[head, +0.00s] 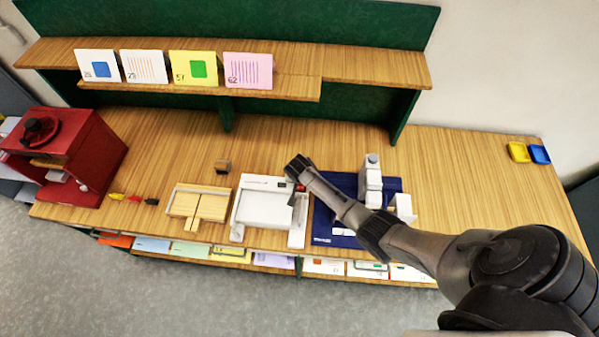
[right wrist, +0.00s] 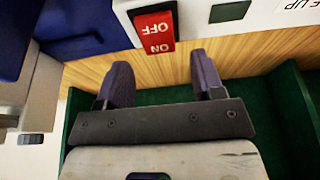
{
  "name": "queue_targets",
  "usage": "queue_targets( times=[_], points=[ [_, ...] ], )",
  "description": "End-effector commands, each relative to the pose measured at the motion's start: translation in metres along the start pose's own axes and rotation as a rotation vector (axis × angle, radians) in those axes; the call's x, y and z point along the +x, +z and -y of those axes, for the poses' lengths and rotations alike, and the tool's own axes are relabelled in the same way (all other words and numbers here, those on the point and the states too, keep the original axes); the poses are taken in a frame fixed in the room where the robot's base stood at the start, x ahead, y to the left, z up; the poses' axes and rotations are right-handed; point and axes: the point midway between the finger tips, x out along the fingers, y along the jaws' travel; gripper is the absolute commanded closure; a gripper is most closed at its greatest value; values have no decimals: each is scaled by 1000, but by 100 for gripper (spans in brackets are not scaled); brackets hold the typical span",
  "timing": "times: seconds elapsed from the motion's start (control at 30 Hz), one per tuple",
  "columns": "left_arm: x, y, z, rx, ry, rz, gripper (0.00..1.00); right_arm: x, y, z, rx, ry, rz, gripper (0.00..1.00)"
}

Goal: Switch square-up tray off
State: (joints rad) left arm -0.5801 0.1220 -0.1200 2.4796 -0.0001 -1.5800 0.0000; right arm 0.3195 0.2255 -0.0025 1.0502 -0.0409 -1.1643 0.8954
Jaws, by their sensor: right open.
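The white square-up tray (head: 262,212) lies on the table in the middle of the head view. In the right wrist view a strip of its white body (right wrist: 194,18) shows, with the letters "UP" and a dark green panel (right wrist: 230,12). A red rocker switch (right wrist: 154,32) marked OFF and ON, upside down in that view, sits at its edge. My right gripper (right wrist: 161,66) is open and empty, its fingertips just short of the switch. In the head view the right gripper (head: 298,172) is over the tray's back right corner, hiding part of it.
A blue machine (head: 322,222) with white parts stands close to the right of the tray. A wooden jig (head: 208,206) is to its left, a small block (head: 222,167) behind. A shelf (head: 375,68) with cards runs along the back. The right table is mostly clear.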

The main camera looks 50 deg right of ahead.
Motion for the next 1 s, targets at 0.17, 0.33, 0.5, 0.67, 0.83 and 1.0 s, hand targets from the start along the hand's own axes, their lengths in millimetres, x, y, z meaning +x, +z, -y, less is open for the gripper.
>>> queue_targets(
  times=[0.17,0.33,0.5,0.67,0.83,1.0],
  points=[
    [-3,-2,-2,-7,6,-1,57,-32,0,1,0,-3,-2,38],
    [-2,-1,-2,-8,7,-2,57,-60,0,1,0,-3,-2,38],
    [-1,-1,-2,-7,6,-2,57,-83,1,0,-1,-2,-2,38],
    [0,0,-1,-3,2,-1,57,-99,0,1,-1,-1,-1,38],
    [0,0,1,3,-2,0,57,-107,0,0,-1,0,0,38],
    [0,0,1,5,-4,0,57,-109,0,0,-1,0,0,38]
  ],
)
